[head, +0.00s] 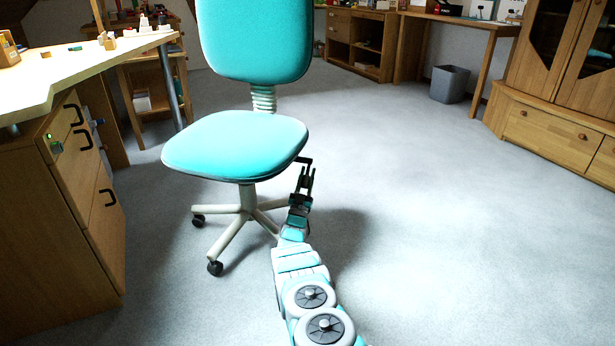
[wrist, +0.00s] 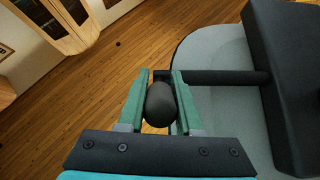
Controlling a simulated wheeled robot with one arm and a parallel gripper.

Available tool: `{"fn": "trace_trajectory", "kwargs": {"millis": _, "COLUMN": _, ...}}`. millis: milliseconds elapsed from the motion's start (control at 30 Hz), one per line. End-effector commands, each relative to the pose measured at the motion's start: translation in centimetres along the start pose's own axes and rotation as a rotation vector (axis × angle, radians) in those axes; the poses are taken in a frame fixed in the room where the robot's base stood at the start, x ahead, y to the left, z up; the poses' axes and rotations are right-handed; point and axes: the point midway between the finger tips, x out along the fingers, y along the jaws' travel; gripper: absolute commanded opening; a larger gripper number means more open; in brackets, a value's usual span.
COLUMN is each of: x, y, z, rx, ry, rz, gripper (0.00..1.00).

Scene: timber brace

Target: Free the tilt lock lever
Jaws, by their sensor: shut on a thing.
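A turquoise office chair (head: 235,145) stands in the middle of the head view. A black lever (head: 304,160) sticks out from under the right side of its seat. In the wrist view the lever is a dark rod (wrist: 228,77) running from a black block (wrist: 290,90) under the grey seat underside (wrist: 205,50) to a rounded black knob (wrist: 160,103). My gripper (head: 307,172) is at the lever's outer end. In the wrist view my gripper (wrist: 160,85) has its green fingers on both sides of the knob, shut on it.
A desk (head: 75,70) with wooden drawers (head: 85,190) stands at the left. The chair's five-star base (head: 240,222) with casters is close to my arm. A grey bin (head: 450,83) and a wooden cabinet (head: 550,135) are at the back right. The floor (head: 440,220) to the right is clear.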

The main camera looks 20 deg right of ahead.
Motion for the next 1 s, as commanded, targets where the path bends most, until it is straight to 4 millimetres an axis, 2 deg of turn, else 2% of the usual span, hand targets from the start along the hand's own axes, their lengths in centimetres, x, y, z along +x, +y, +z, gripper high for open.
{"fn": "trace_trajectory", "kwargs": {"millis": 400, "x": -0.04, "y": -0.04, "z": 0.03, "rx": 0.000, "ry": 0.003, "rz": -0.001, "gripper": 0.00}}
{"fn": "trace_trajectory", "kwargs": {"millis": 433, "x": -0.03, "y": -0.04, "z": 0.03, "rx": 0.000, "ry": 0.003, "rz": -0.001, "gripper": 0.36}}
{"fn": "trace_trajectory", "kwargs": {"millis": 600, "x": -0.02, "y": -0.03, "z": 0.02, "rx": 0.000, "ry": 0.003, "rz": -0.001, "gripper": 0.55}}
{"fn": "trace_trajectory", "kwargs": {"millis": 700, "x": -0.02, "y": -0.02, "z": 0.01, "rx": 0.000, "ry": 0.003, "rz": -0.001, "gripper": 0.64}}
{"fn": "trace_trajectory", "kwargs": {"millis": 1000, "x": -0.21, "y": -0.03, "z": 0.03, "rx": 0.000, "ry": 0.002, "rz": -0.001, "gripper": 0.64}}
